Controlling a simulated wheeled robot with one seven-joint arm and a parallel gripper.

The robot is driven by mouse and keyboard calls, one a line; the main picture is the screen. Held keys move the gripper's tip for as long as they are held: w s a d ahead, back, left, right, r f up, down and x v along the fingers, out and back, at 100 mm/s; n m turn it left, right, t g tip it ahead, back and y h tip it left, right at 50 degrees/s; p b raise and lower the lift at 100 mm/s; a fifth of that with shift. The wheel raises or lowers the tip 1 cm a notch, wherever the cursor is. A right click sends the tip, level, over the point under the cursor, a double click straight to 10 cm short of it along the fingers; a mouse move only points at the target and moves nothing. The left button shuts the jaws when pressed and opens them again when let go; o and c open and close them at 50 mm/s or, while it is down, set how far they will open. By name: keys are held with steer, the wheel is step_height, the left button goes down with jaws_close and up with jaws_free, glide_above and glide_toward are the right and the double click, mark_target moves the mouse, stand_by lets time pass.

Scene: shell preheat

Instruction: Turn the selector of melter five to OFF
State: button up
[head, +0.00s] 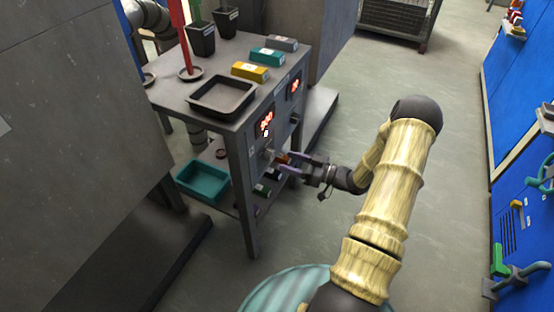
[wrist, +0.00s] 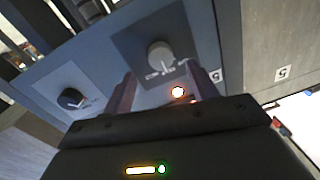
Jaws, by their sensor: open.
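The control panel (wrist: 110,60) fills much of the wrist view, with a "5" label (wrist: 216,76) at its right edge. A grey selector knob (wrist: 160,52) on a dark plate is nearest that label. Small lettering lies below the knob, too blurred to read. An orange lamp (wrist: 178,92) glows beside it. My gripper (wrist: 162,80) is open and empty, its fingers pointing at the panel on both sides of the knob's line, apparently short of it. In the head view my gripper (head: 284,163) is at the panel's near end, below a lit red display (head: 266,122).
A black knob (wrist: 72,98) sits farther left on the panel, and a second red display (head: 295,86) is farther along. The bench top (head: 215,75) holds a dark tray (head: 222,95), coloured boxes and pots. A teal bin (head: 202,182) is below. The floor (head: 350,235) to the right is clear.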

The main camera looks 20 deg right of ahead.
mark_target(273, 156)
steer(key=x, duration=0.5)
steer(key=shift+w+a+b, duration=0.1)
steer(key=shift+w+b, duration=0.05)
steer(key=shift+b, duration=0.25)
steer(key=c, duration=1)
